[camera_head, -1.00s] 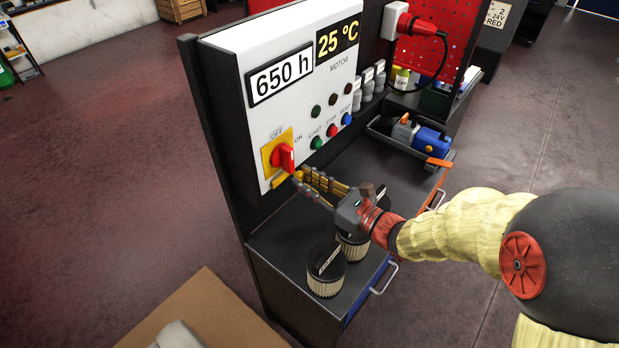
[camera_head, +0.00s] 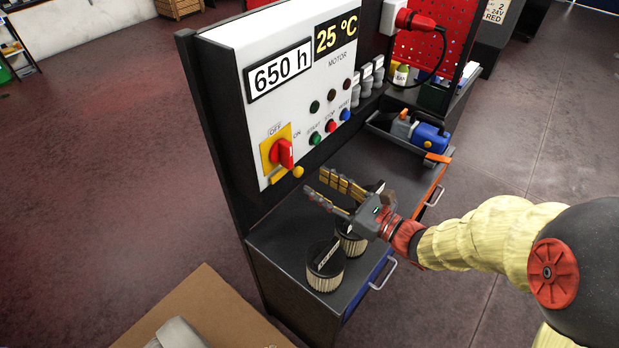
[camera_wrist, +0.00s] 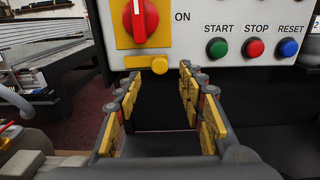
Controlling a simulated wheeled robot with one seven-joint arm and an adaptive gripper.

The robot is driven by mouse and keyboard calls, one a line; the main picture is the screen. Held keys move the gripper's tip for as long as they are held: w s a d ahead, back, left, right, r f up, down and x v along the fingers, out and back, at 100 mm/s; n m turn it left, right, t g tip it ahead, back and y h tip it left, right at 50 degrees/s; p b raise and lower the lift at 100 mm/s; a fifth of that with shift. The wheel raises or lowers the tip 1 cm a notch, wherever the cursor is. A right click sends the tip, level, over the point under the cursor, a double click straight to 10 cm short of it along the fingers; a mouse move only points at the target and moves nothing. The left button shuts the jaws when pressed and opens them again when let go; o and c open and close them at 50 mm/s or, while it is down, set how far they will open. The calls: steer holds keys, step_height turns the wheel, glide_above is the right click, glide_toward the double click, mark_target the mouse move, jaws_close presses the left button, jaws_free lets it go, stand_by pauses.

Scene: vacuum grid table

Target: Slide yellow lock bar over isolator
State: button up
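The red isolator knob (camera_head: 282,153) sits on a yellow square plate on the white control panel, between the OFF and ON labels. The knob also shows at the top of the wrist view (camera_wrist: 140,18). The yellow lock bar (camera_head: 284,175) is just below the isolator plate, with a round yellow knob at its right end; it also shows in the wrist view (camera_wrist: 143,63). My gripper (camera_head: 330,190) is open and empty, in front of the panel and apart from the bar. In the wrist view its fingers (camera_wrist: 160,105) stand wide apart below the bar.
Green, red and blue buttons (camera_head: 331,126) are to the right of the isolator. Two round filters (camera_head: 325,268) stand on the dark bench top below my gripper. A tray with a blue tool (camera_head: 430,137) is at the back right.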

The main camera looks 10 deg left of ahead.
steer(key=v, duration=0.7)
stand_by(0.5)
steer(key=s+f+n+g, duration=0.2)
steer(key=s+a+f+n+g+h, duration=0.1)
steer(key=s+f+n+g, duration=0.1)
steer(key=s, duration=0.1)
steer(key=s+f+n+g, duration=0.2)
steer(key=s, duration=0.1)
steer(key=shift+a+f, duration=0.3)
steer(key=shift+a, duration=0.1)
steer(key=s+d+f+n+g+h, duration=0.2)
steer(key=s+d+n+g+h, duration=0.1)
steer(key=s+d+n+h, duration=0.8)
steer(key=w+d+r+n+t+h, duration=0.2)
steer(key=d+r+n+t, duration=0.3)
steer(key=r, duration=0.9)
steer(key=d+n+h, duration=0.1)
steer(key=d+n, duration=0.1)
steer(key=d, duration=0.1)
steer(key=shift+d, duration=0.35)
